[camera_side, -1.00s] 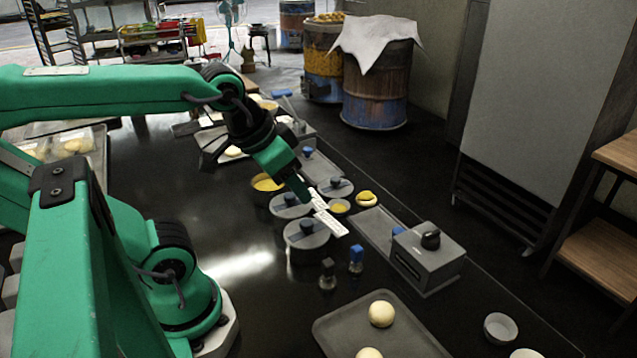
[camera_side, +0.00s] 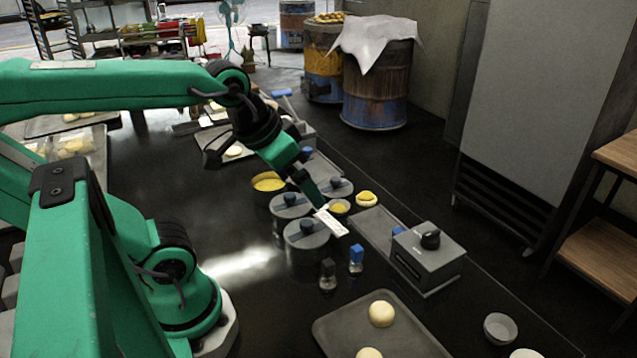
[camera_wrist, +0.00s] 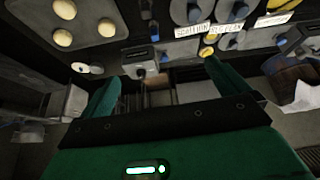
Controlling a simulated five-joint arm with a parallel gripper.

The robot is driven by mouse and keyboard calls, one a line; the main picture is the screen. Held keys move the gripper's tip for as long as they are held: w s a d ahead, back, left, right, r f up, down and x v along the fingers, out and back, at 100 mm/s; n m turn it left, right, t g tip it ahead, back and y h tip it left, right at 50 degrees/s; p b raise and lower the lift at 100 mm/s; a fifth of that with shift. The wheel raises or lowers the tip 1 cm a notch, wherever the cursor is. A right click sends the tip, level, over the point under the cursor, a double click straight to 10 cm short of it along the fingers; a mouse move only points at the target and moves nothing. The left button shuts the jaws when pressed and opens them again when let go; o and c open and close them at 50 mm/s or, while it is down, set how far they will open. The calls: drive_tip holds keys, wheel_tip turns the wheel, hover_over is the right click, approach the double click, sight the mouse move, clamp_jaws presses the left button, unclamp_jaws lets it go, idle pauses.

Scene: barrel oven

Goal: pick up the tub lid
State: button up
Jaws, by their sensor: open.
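Round grey tub lids with dark knobs sit in a cluster mid-table in the side view: a front lid (camera_side: 306,232), a middle lid (camera_side: 291,203) and a back-right lid (camera_side: 337,187). I cannot tell which one the task means. My gripper (camera_side: 316,198) is above or beside this cluster, its green fingers pointing down and right. In the wrist view my gripper (camera_wrist: 163,88) has its fingers wide apart, with nothing between them. Lids also show at the top of the wrist view (camera_wrist: 187,10). A white label card (camera_side: 331,222) shows by the fingertips; contact is unclear.
An open tub of yellow filling (camera_side: 268,182) and a yellow-topped cup (camera_side: 366,199) stand near the lids. A grey box with a black knob (camera_side: 430,257) and two small bottles (camera_side: 356,260) are right and front. A dough tray (camera_side: 340,325) lies in front.

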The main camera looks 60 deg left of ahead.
drive_tip(key=w+a+r+n+g, duration=0.1)
drive_tip(key=w+a+n, duration=0.3)
drive_tip(key=w+n, duration=0.35)
drive_tip(key=n+g, duration=0.5)
drive_tip(key=n, duration=1.6)
hover_over(335, 178)
drive_tip(key=shift+m, duration=0.25)
drive_tip(key=f, duration=1.6)
drive_tip(key=shift+s+d+f, duration=0.25)
drive_tip(key=shift+d+f, duration=0.1)
drive_tip(key=shift+f, duration=0.05)
drive_tip(key=shift+a+f, duration=0.3)
drive_tip(key=shift+f, duration=1.4)
drive_tip(key=shift+w+d+f, duration=0.1)
drive_tip(key=shift+f, duration=1.2)
drive_tip(key=shift+w+f, duration=0.1)
drive_tip(key=shift+f, duration=1.2)
